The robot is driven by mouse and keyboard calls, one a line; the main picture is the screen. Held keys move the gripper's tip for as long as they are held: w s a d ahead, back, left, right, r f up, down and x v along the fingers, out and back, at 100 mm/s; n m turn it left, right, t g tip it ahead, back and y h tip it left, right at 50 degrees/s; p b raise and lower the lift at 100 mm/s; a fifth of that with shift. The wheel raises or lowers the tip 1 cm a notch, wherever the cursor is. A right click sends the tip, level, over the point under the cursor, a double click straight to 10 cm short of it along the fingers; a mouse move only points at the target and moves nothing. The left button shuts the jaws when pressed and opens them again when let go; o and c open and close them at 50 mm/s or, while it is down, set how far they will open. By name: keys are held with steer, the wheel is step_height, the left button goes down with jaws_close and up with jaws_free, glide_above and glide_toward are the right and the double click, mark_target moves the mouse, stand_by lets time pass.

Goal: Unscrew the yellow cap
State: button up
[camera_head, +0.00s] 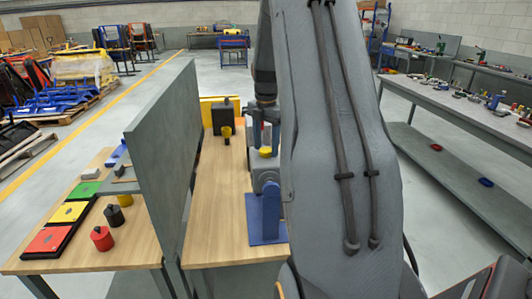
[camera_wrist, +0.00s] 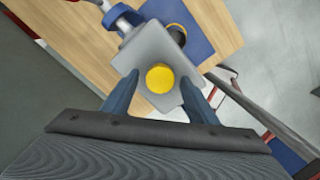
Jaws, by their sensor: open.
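The round yellow cap (camera_wrist: 160,78) sits on a light grey block (camera_wrist: 145,48) in the middle of the wrist view. It also shows in the head view (camera_head: 265,152), just below my gripper (camera_head: 265,128). In the wrist view my gripper (camera_wrist: 159,79) is open, with one blue finger on each side of the cap. The fingers look apart from the cap; their height above it is hard to judge. The block stands by a blue base plate (camera_wrist: 205,22) with a blue upright (camera_head: 271,208). My arm hides the right side of this station.
A tall grey panel (camera_head: 165,150) stands left of the wooden table (camera_head: 212,205). A dark box with a yellow knob (camera_head: 227,131) is behind the station. Left of the panel, another table holds coloured squares and a red weight (camera_head: 102,239). A grey bench (camera_head: 465,110) is at right.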

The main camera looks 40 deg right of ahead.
steer(key=m, duration=1.4)
steer(key=shift+m, duration=0.3)
steer(key=m, duration=1.1)
steer(key=shift+m, duration=0.3)
steer(key=c, duration=1)
steer(key=shift+o, duration=0.2)
steer(key=n, duration=0.7)
steer(key=shift+n, duration=1.4)
